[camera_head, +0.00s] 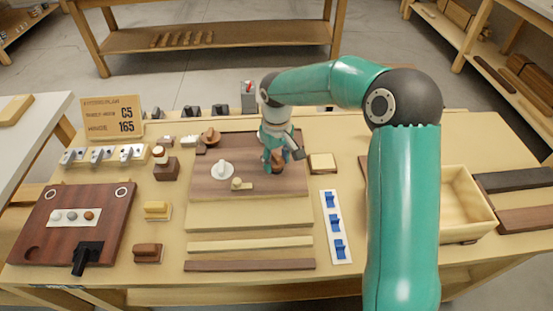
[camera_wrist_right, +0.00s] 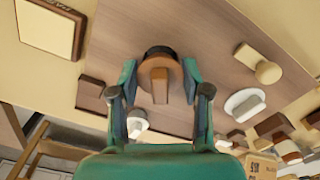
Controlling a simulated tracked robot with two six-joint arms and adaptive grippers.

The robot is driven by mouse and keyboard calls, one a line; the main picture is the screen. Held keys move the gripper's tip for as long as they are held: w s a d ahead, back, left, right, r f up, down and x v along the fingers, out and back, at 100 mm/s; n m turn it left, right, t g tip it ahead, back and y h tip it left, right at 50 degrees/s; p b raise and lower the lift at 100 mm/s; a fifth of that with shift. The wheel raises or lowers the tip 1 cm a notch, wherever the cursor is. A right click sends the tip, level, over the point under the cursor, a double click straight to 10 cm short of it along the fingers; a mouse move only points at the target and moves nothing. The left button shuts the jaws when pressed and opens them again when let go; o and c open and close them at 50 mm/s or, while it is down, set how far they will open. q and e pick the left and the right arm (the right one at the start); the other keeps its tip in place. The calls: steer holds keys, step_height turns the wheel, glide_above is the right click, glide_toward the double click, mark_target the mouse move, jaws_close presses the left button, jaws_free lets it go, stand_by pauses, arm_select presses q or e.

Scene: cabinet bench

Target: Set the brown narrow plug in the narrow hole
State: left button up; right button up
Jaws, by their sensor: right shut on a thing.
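My right gripper (camera_head: 277,168) is low over the brown board (camera_head: 212,187), at its right part. In the right wrist view its two fingers (camera_wrist_right: 160,88) are shut on a brown plug (camera_wrist_right: 159,78) with a round top and a raised bar handle. The plug also shows, partly hidden by the gripper, in the head view (camera_head: 278,156). A dark round edge (camera_wrist_right: 160,50) shows just behind the plug; I cannot tell whether it is a hole, or whether the plug sits in it. My left gripper is not in view.
A white round plug (camera_head: 222,170) and a pale yellow plug (camera_head: 240,184) stand on the board left of my gripper. A brown knobbed piece (camera_head: 211,137) is at its back left. A square pale block (camera_head: 322,163) and a blue-switch strip (camera_head: 336,227) lie to the right.

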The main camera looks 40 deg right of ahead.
steer(key=shift+f+b, duration=0.6)
steer(key=shift+f, duration=0.2)
stand_by(0.5)
steer(key=o, duration=0.9)
steer(key=o, duration=0.4)
steer(key=shift+r, duration=0.1)
steer(key=shift+r+p, duration=2.9)
steer(key=shift+r, duration=0.85)
